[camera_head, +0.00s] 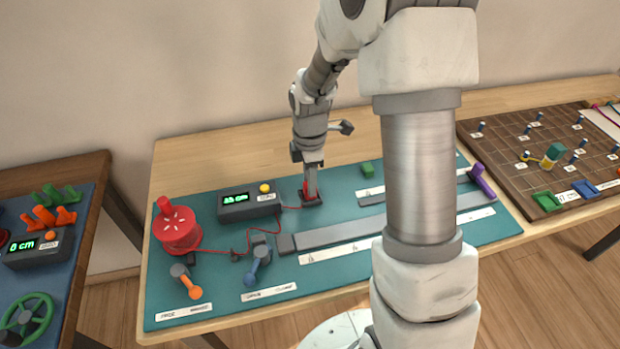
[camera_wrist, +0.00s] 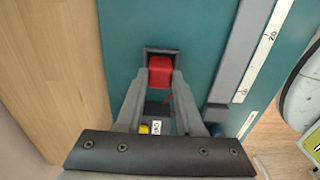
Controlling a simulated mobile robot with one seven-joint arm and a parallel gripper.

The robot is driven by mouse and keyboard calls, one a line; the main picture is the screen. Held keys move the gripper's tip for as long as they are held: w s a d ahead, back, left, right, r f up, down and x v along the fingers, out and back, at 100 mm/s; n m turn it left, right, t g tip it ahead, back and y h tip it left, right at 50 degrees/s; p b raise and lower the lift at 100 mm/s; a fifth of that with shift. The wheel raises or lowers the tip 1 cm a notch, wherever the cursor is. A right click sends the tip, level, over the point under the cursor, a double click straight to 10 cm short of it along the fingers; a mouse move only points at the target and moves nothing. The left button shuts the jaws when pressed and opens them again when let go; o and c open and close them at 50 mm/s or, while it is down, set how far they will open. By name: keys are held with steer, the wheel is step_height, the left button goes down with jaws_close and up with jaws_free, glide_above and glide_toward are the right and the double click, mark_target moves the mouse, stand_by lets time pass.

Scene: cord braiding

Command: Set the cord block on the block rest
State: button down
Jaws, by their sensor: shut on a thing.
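The cord block is a small red block, seen in the wrist view (camera_wrist: 160,68) between my fingertips and in the head view (camera_head: 305,193) mostly behind my fingers. My gripper (camera_head: 311,188) points down and is shut on it, its two fingers on either side in the wrist view (camera_wrist: 161,82). The block rest is a dark square frame (camera_wrist: 161,48) on the teal mat, and the red block is at it. Its dark edge also shows in the head view (camera_head: 314,203). Whether the block touches the rest's bottom is hidden. A thin red cord (camera_head: 290,208) runs left from the block.
A red spool (camera_head: 177,232) stands at the left. A dark display box (camera_head: 249,205) with a yellow button is just left of my gripper. A small green block (camera_head: 368,169) lies to the right. A grey rail (camera_head: 340,233) with a ruler strip lies in front.

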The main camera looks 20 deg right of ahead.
steer(key=shift+f, duration=0.1)
stand_by(0.3)
steer(key=shift+f+b, duration=0.3)
steer(key=shift+f, duration=0.1)
steer(key=shift+c, duration=2.3)
jaws_free()
steer(key=shift+r, duration=0.1)
steer(key=shift+r, duration=0.1)
step_height(320, 180, up, 8)
steer(key=p, duration=0.6)
